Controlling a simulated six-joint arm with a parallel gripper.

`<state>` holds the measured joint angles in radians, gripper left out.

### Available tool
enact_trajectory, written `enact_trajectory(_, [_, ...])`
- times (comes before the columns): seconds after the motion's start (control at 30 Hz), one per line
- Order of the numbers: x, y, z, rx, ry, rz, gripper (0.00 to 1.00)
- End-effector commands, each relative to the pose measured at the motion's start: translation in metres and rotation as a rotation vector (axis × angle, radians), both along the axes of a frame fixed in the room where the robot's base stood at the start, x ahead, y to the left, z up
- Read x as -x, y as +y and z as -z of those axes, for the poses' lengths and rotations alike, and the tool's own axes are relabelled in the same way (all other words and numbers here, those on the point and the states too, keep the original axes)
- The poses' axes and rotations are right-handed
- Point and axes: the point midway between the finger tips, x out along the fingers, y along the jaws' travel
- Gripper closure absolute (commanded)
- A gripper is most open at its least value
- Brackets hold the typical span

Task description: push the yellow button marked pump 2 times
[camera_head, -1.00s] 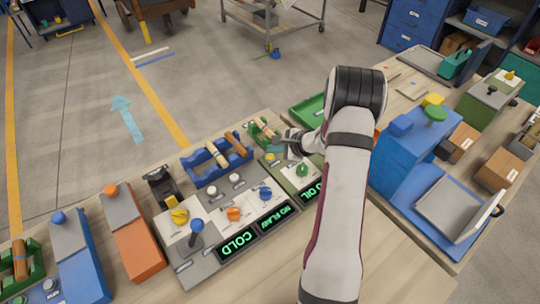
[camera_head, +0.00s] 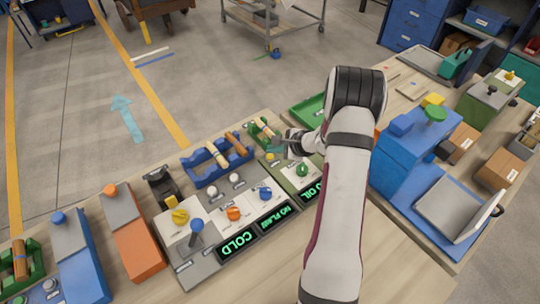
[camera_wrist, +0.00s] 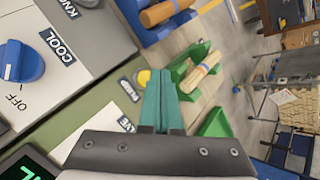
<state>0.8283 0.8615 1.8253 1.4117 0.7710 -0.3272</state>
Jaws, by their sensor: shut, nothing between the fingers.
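The yellow button (camera_head: 270,157) sits on the green-edged panel. It also shows in the wrist view (camera_wrist: 143,77), just left of my fingertips and partly hidden behind them. A dark label reading PUMP (camera_wrist: 129,90) lies beside it. My gripper (camera_head: 270,149) reaches over the panel's far part, and its teal fingers (camera_wrist: 165,75) are shut with nothing between them. The fingertips are close to the button; I cannot tell whether they touch it. A green knob (camera_head: 302,170) stands on the same panel.
Left of the panel are a blue knob (camera_head: 265,194), an orange knob (camera_head: 233,214), a yellow knob (camera_head: 180,216) and a blue-topped lever (camera_head: 196,226). Behind are a blue rack (camera_head: 205,178) and a green holder (camera_wrist: 190,77) with wooden rods. A blue machine (camera_head: 400,165) stands at right.

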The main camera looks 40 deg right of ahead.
Motion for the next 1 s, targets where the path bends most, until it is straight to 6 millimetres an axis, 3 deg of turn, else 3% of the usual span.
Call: enact_trajectory(1.0, [0.0000, 0.0000, 0.0089, 0.000, 0.000, 0.000, 1.00])
